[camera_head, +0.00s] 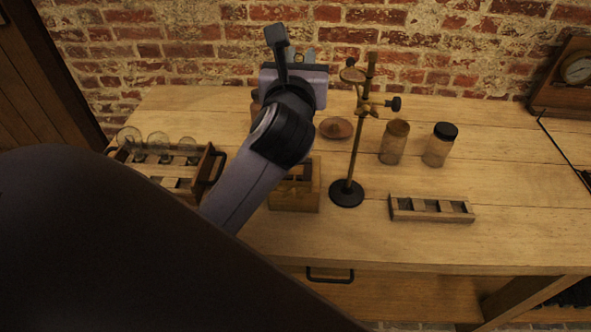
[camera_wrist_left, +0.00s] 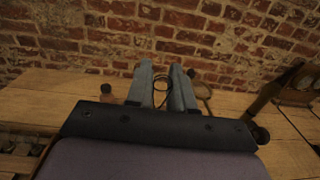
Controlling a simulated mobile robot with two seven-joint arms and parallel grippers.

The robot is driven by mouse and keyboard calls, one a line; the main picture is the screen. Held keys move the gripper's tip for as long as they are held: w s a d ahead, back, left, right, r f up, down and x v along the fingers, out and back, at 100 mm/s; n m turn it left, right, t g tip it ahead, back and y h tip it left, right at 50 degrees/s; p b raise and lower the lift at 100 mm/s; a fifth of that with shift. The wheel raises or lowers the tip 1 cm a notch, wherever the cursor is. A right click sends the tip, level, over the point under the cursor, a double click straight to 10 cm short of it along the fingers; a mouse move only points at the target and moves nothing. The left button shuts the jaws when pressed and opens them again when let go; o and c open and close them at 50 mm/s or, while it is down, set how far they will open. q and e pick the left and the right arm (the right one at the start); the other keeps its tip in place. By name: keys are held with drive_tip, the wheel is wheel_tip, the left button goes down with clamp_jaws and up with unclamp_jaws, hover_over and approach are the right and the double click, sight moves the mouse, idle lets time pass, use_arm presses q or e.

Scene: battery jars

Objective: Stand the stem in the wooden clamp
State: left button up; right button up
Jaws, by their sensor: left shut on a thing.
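My left gripper (camera_head: 300,54) is raised above the back of the bench, in front of the brick wall. Its two grey fingers (camera_wrist_left: 161,88) show close together in the left wrist view. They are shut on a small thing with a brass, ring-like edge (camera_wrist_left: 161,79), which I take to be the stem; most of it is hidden. A wooden block with dark slots (camera_head: 295,195) stands below my left arm, partly covered by it. A low wooden piece with several gaps (camera_head: 430,208) lies at the front right. I cannot tell which is the clamp. My right gripper is out of view.
A brass stand (camera_head: 355,150) with a round black base rises right of my left arm. Two jars (camera_head: 394,142) (camera_head: 440,144) stand to its right, and a brown dish (camera_head: 336,128) behind it. A wooden crate (camera_head: 211,170) with glass jars is at left.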

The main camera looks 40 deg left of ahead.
sight(296, 181)
use_arm(q)
drive_tip(key=shift+a+r, duration=0.35)
drive_tip(key=shift+r, duration=0.25)
wheel_tip(296, 181, down, 20)
drive_tip(key=b, duration=0.5)
drive_tip(key=shift+r+b, duration=0.15)
drive_tip(key=shift+b, duration=0.2)
drive_tip(key=o, duration=0.8)
